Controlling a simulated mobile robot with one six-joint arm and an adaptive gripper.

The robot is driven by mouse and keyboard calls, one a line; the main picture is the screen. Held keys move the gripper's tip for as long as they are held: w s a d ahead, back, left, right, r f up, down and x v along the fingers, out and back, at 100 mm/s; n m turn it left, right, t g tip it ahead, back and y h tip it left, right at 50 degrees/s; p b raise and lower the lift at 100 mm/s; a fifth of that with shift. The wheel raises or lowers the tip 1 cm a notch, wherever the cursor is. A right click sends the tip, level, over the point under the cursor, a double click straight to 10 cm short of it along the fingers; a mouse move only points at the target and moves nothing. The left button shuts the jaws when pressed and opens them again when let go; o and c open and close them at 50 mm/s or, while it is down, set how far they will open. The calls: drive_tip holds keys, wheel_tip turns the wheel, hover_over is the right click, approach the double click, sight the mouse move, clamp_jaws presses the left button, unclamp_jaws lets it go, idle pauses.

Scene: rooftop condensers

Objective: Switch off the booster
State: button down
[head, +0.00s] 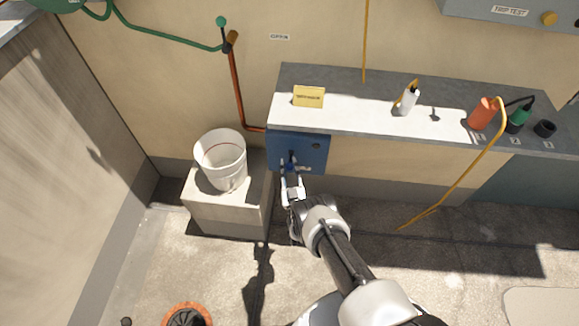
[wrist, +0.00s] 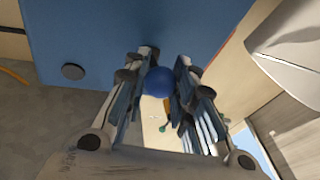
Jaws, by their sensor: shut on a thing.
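A blue box (head: 312,158) is fixed to the wall under the shelf; it fills the upper part of the wrist view (wrist: 120,35). A round blue knob (wrist: 158,82) stands out from its face. My gripper (head: 292,177) reaches the box's front from below. In the wrist view, my gripper's two fingers (wrist: 166,68) lie on either side of the knob and are shut on it. A small dark round part (head: 316,146) is on the box's upper right. A pale label low on the box is partly hidden and too small to read.
A white bucket (head: 219,158) stands on a concrete block (head: 233,215) left of the box. The shelf (head: 350,117) above holds a yellow sign, a white bottle and an orange canister (head: 482,114). A yellow hose (head: 465,175) hangs at right. A red-brown pipe (head: 238,95) runs down the wall.

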drive_tip(key=c, duration=1.3)
unclamp_jaws()
drive_tip(key=v, duration=0.7)
drive_tip(key=shift+s, duration=0.25)
drive_tip(key=shift+d+f, duration=0.1)
drive_tip(key=shift+f, duration=0.05)
